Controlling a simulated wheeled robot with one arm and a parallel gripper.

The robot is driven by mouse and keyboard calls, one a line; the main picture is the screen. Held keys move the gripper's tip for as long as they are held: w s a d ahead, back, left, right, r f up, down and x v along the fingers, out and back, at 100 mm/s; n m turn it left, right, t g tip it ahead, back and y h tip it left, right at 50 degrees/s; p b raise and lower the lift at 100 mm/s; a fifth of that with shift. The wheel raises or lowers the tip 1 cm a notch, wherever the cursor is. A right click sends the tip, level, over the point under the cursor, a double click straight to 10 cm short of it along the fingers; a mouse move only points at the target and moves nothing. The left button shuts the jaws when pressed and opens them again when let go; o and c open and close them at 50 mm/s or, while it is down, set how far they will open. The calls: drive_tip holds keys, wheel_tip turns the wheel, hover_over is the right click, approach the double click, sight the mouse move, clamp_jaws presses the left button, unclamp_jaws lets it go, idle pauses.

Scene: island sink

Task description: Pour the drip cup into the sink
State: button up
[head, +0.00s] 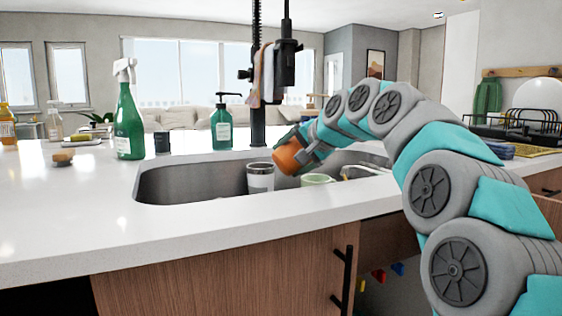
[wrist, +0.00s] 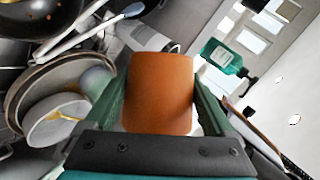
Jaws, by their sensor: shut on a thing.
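The orange-brown drip cup (head: 290,158) is held above the sink (head: 190,183), near its right-middle part. It is tilted in the head view. My gripper (head: 303,150) is shut on it. In the wrist view the cup (wrist: 160,90) sits between the two green fingers of my gripper (wrist: 158,98), one on each side. The inside of the cup is hidden, and I see no liquid coming out.
A white and dark cup (head: 260,178) and a pale green bowl (head: 318,179) stand in the sink. The wrist view shows stacked dishes (wrist: 55,118) and a dark pan (wrist: 30,20).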

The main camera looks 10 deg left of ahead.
sight(296, 144)
drive_tip(key=shift+w+d+r+m+g+y+p, duration=0.1)
drive_tip(key=shift+d+r+m+g+y+p, duration=0.15)
drive_tip(key=shift+r+m+y+p, duration=0.4)
drive_tip(key=shift+w+d+r+m+g+y+p, duration=0.15)
drive_tip(key=shift+d+r+m+g+y+p, duration=0.05)
drive_tip(key=shift+r+m+y+p, duration=0.35)
drive_tip(key=shift+w+d+r+m+g+y+p, duration=0.1)
drive_tip(key=shift+d+r+m+g+y+p, duration=0.1)
drive_tip(key=shift+r+m+y+p, duration=0.3)
drive_tip(key=m+y+p, duration=0.1)
drive_tip(key=p, duration=0.1)
drive_tip(key=w+d+r+m+y+p, duration=0.1)
drive_tip(key=p, duration=0.2)
drive_tip(key=shift+d+m+g, duration=0.15)
drive_tip(key=shift+m+g, duration=0.1)
drive_tip(key=shift+m, duration=0.05)
drive_tip(key=shift+w+d+m+y+p, duration=0.1)
drive_tip(key=shift+d+m+y+p, duration=0.2)
drive_tip(key=shift+m+y, duration=0.25)
